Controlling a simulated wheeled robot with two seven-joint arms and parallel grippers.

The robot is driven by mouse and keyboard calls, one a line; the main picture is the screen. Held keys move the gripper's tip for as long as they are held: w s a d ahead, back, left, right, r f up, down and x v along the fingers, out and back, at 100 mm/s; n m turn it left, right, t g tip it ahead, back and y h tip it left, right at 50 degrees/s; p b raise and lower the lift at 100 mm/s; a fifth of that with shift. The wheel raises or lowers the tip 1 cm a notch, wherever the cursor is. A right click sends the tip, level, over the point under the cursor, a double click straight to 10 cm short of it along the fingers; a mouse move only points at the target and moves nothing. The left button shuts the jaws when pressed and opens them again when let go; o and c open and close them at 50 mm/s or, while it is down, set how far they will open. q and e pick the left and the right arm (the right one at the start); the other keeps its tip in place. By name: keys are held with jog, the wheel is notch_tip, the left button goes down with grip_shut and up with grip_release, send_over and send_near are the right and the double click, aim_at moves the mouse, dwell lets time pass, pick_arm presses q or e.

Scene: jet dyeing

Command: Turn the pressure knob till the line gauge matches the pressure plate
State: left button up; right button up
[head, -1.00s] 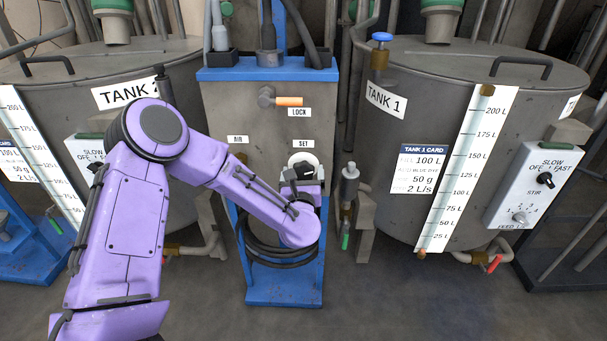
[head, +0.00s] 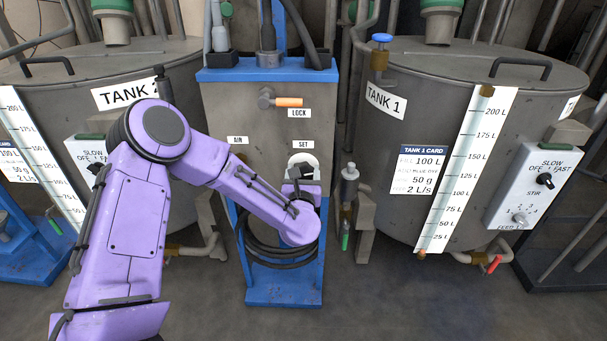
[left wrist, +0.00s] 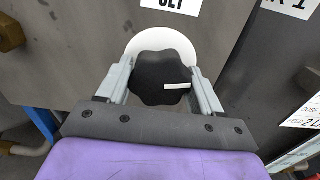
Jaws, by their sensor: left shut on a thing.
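The pressure knob is a black lobed knob (left wrist: 160,72) with a white pointer line. It sits on a white round plate under the SET label (head: 303,144), on the front of the grey cabinet (head: 225,110). In the left wrist view the pointer line points right. My left gripper (left wrist: 160,80) is shut on the knob, with one finger on each side. In the head view my left gripper (head: 301,174) hides most of the knob, and part of the white plate (head: 303,158) shows above it. I cannot make out a line gauge or pressure plate. My right gripper is out of view.
A LOCK lever with an orange grip (head: 289,102) and a small brass AIR fitting (head: 238,155) are on the same cabinet. Tank 1 (head: 405,120) stands to the right, Tank 2 (head: 70,90) to the left. A valve with pipes (head: 349,175) stands close right of the cabinet.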

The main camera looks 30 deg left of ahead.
pick_arm(q)
jog(key=m, duration=0.4)
jog(key=shift+p, duration=0.35)
jog(key=m+p, duration=0.1)
jog(key=m, duration=0.4)
jog(key=shift+d, duration=0.1)
jog(key=m+p, duration=0.1)
jog(key=m, duration=0.3)
jog(key=shift+r+m, duration=0.1)
jog(key=shift+m, duration=0.2)
jog(key=m+p, duration=0.1)
jog(key=m, duration=0.2)
jog(key=shift+m+p, duration=0.3)
jog(key=shift+p, duration=0.05)
jog(key=m+p, duration=0.1)
jog(key=m, duration=0.2)
jog(key=shift+m, duration=0.3)
jog(key=m+p, duration=0.1)
jog(key=m, duration=0.2)
jog(key=shift+m, duration=0.3)
jog(key=m+p, duration=0.1)
jog(key=m, duration=0.2)
jog(key=shift+m+p, duration=0.45)
jog(key=shift+m, duration=1.05)
